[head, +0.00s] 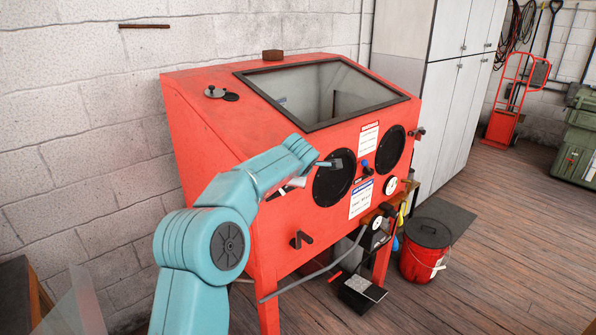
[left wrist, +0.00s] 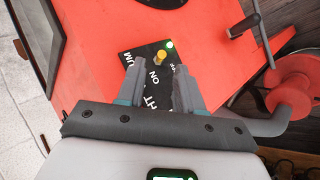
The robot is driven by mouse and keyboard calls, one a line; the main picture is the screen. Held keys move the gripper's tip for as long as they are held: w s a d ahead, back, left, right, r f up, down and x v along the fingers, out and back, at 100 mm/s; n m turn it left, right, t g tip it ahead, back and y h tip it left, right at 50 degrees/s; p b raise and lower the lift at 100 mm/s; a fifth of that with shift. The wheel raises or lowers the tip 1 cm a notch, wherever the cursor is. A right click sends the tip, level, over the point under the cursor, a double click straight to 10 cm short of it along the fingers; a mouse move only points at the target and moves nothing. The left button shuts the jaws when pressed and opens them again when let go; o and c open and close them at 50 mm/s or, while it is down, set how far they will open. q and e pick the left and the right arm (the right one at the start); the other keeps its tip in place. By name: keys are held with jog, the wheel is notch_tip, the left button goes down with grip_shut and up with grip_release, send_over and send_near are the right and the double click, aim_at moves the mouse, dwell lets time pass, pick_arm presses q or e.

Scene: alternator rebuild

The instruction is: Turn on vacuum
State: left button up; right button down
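The red blasting cabinet (head: 225,140) stands against the wall. In the left wrist view its black switch panel (left wrist: 133,62) shows part of a word ending in "UM", an "ON" mark and letters "HT". A yellow-tipped toggle (left wrist: 160,57) sits on the panel beside a lit green lamp (left wrist: 170,44). My left gripper (left wrist: 163,82) is open, its grey fingers apart and empty, with the toggle just beyond the gap between the tips. I cannot tell whether a finger touches the panel. In the head view my left arm covers the panel. My right gripper is out of view.
Round black glove ports (head: 391,147) sit on the cabinet front. A lever handle (left wrist: 244,25) and a red hose fitting (left wrist: 292,92) lie to the right in the wrist view. A red bucket (head: 421,262) stands on the floor, with clear floor to its right.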

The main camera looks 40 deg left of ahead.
pick_arm(q)
jog(key=b+v, duration=0.1)
jog(key=v, duration=1.1)
jog(key=shift+s, duration=0.1)
